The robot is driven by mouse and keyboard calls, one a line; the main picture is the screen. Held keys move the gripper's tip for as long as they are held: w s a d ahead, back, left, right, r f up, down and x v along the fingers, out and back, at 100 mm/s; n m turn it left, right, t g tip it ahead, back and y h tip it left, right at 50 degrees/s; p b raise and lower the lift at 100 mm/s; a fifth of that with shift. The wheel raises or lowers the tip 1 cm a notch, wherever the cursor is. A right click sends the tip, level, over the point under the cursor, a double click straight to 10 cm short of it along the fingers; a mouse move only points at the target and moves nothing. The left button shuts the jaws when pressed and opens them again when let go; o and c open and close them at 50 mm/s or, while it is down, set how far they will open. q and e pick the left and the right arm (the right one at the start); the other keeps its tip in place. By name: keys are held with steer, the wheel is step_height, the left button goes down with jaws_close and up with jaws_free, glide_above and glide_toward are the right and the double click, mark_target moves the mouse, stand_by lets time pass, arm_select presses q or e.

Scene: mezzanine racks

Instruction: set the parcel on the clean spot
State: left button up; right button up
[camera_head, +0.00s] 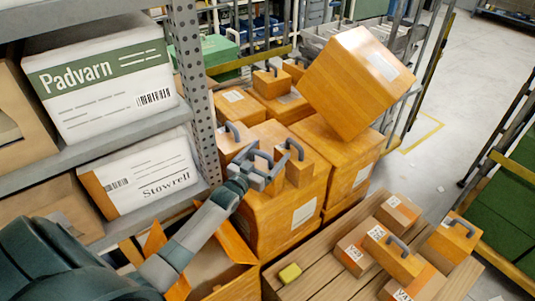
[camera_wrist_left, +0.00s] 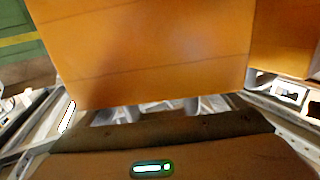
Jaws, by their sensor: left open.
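Several orange parcels with grey handles are in the head view; which one the task means I cannot tell. My left gripper (camera_head: 264,168) is open, with no parcel seen held in it. It is among small handled boxes (camera_head: 300,166) on top of a big orange carton (camera_head: 287,214); whether it touches one is unclear. In the left wrist view an orange box face (camera_wrist_left: 150,50) fills the upper part. A slatted wooden table (camera_head: 318,262) carries a handled orange box (camera_head: 393,258), other small boxes and a yellow-green block (camera_head: 290,273). Bare boards show around the block. My right gripper is out of view.
A large tilted orange carton (camera_head: 352,80) rests high on the stack. A perforated rack post (camera_head: 197,90) and shelves with white boxes (camera_head: 100,80) stand at left. An open carton (camera_head: 215,265) is below my left arm. Grey floor (camera_head: 460,100) is clear at right.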

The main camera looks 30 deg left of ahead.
mark_target(256, 166)
arm_select(q)
steer(key=s+p, duration=0.3)
steer(key=s, duration=0.3)
steer(key=shift+s+r, duration=0.1)
steer(key=shift+s, duration=0.65)
